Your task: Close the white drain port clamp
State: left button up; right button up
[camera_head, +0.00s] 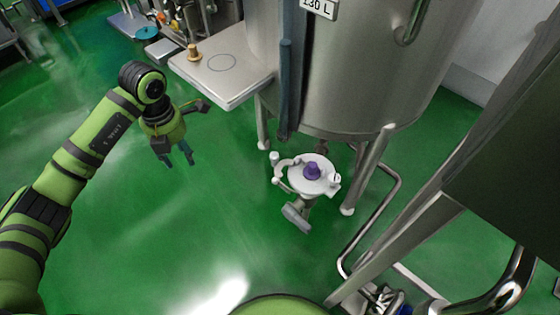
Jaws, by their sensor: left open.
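The white drain port clamp (321,185) sits below the steel tank, around a white disc-like port with a purple piece (312,171) in its middle. A curved white arm of the clamp (284,170) stands out to the left, apart from the disc's edge, so the clamp looks open. My left gripper (178,163) hangs to the left of the clamp, over the green floor, with its fingers apart and empty. It is well clear of the clamp. My right gripper is not in view.
The steel tank (350,70) stands on legs behind the clamp. A steel shelf (225,85) juts out left of the tank, with a brass fitting (194,52) on it. A grey valve handle (297,217) hangs under the port. Bent pipes are at right. The floor between gripper and clamp is clear.

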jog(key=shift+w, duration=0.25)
